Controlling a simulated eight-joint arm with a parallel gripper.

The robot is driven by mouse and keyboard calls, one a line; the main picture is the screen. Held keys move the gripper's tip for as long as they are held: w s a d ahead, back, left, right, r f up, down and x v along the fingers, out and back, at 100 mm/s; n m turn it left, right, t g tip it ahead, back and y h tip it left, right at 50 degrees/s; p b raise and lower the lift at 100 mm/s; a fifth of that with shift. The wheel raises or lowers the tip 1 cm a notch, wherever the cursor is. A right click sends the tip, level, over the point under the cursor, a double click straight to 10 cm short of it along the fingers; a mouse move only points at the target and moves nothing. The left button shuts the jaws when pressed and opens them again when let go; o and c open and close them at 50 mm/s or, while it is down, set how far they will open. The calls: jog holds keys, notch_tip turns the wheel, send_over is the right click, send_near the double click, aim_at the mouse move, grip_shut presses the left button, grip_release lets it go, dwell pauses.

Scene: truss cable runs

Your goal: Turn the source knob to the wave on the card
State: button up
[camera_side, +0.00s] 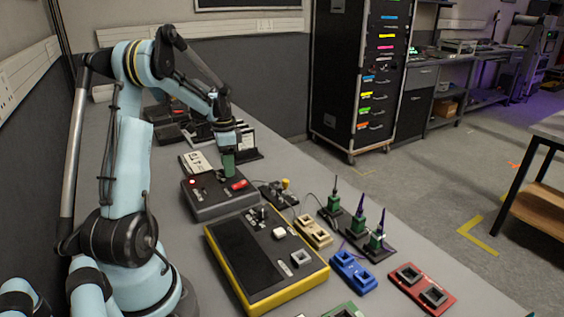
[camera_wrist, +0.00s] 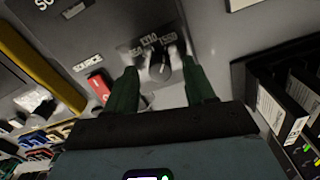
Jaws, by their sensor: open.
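The source box (camera_side: 212,205) is a dark grey unit with a red switch and a lit red lamp. My gripper (camera_side: 228,170) points down over its far part, and its green fingers hide the knob in the side view. In the wrist view, my gripper (camera_wrist: 160,68) is open, with the black source knob (camera_wrist: 159,70) between its two green fingers. Small white lettering surrounds the knob; I cannot read it surely. A white card (camera_side: 195,161) with dark marks lies behind the box, left of my gripper. Its drawing is too small to make out.
The red switch (camera_wrist: 98,86) is close beside the left finger. A yellow-edged unit (camera_side: 265,262) stands in front of the source box. Coloured blocks (camera_side: 352,270) and upright green connectors (camera_side: 358,222) stand to the right. Black holders (camera_wrist: 285,95) stand on the wrist view's right.

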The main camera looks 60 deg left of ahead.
jog(key=shift+f, duration=0.2)
grip_shut()
jog(key=shift+n, duration=0.3)
jog(key=n, duration=0.3)
jog(key=shift+n, duration=2.1)
